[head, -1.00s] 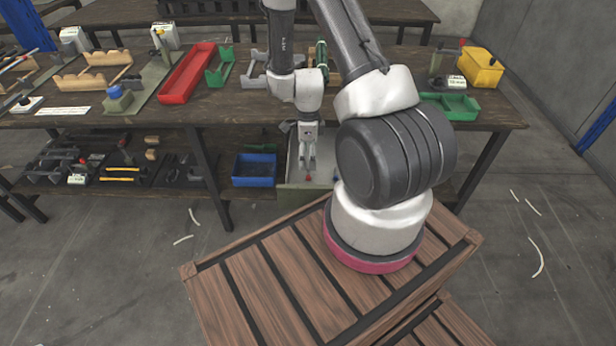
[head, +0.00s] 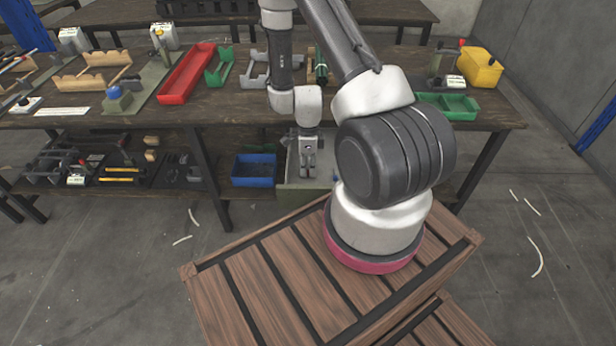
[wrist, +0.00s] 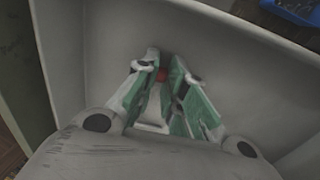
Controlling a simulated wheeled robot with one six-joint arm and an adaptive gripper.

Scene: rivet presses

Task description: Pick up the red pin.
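My gripper (head: 308,175) points down into a grey bin (head: 293,165) on the low level of the bench. In the head view the pin is hidden by the fingers.
Grey bin walls (wrist: 65,60) stand close around my gripper. A blue bin (head: 254,170) is to the left on the lower shelf. The bench top (head: 225,105) above holds a red tray (head: 187,72), a green tray (head: 447,106) and a yellow bin (head: 481,67).

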